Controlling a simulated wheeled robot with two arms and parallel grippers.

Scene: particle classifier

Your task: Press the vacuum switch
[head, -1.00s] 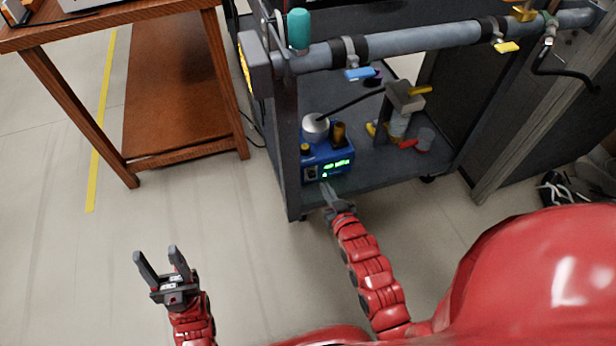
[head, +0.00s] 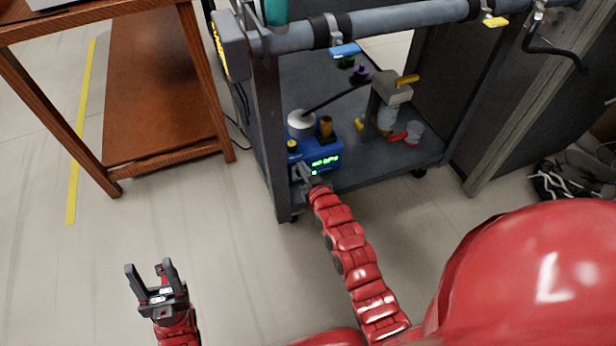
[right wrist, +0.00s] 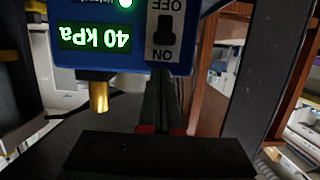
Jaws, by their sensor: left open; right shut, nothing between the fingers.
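The blue vacuum pump (head: 325,153) sits on the lower shelf of the grey cart, its green display lit on the front. In the right wrist view the display (right wrist: 95,40) reads 40 kPa, upside down. The black vacuum switch (right wrist: 164,30) is beside it, between the marks OFF and ON. My right gripper (head: 301,171) is shut and empty at the left part of the pump's front. Its fingers (right wrist: 167,80) point at the panel near the ON mark; I cannot tell whether they touch. My left gripper (head: 149,268) is open and empty over the floor.
The cart's left post (head: 269,145) stands close beside the pump and my right gripper. A grey pipe (head: 390,24) with valves runs above. A clamp-like device (head: 390,86) and a red-handled part (head: 405,134) are right of the pump. A wooden table (head: 150,90) is at left.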

